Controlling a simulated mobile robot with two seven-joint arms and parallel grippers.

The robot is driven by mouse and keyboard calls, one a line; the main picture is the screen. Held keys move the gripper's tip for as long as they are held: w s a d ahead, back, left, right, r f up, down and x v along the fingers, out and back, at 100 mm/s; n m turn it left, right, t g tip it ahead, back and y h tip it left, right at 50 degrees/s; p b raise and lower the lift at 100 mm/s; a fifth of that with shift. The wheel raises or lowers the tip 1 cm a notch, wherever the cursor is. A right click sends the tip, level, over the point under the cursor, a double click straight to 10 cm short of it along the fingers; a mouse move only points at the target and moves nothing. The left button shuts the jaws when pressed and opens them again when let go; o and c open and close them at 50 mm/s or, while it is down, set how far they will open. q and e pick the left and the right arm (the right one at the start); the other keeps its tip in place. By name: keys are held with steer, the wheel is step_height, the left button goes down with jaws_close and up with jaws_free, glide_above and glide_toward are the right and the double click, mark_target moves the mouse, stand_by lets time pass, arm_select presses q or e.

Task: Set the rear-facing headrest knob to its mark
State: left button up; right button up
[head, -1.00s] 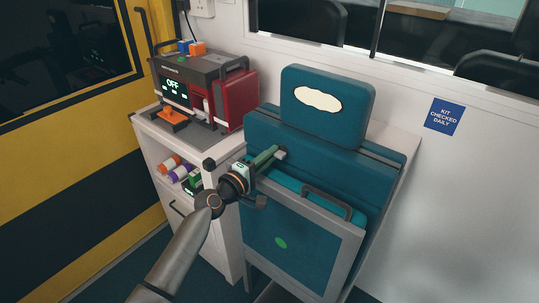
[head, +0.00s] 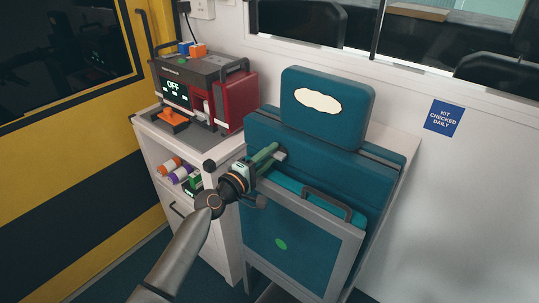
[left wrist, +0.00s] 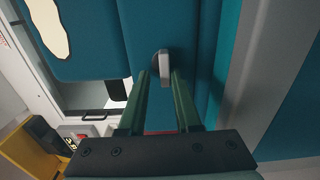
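The teal headrest (head: 326,120) with a white oval patch stands on top of the folded teal seat. A small grey knob (left wrist: 165,68) with a bar-like grip sits on a dark round base in the teal padding, seen in the left wrist view. In the head view the knob (head: 281,154) is small and partly hidden by my fingers. My left gripper (head: 275,150) has its green fingers parted, and its tips (left wrist: 160,74) are on either side of the knob. The right finger looks very near it; I cannot tell whether it touches. I cannot make out the knob's mark. My right gripper is out of view.
A grey handle (head: 326,203) and frame lie just right of my gripper. A white cabinet (head: 215,150) at left carries a red and grey device (head: 207,85) reading OFF.

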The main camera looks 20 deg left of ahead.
arm_select(q)
steer(key=shift+s+d+f, duration=0.1)
steer(key=shift+d+f, duration=0.05)
steer(key=shift+f, duration=0.4)
steer(key=shift+s, duration=0.3)
steer(key=v, duration=1.2)
steer(key=shift+a+r, duration=0.2)
steer(key=shift+r, duration=0.4)
steer(key=shift+w, duration=0.15)
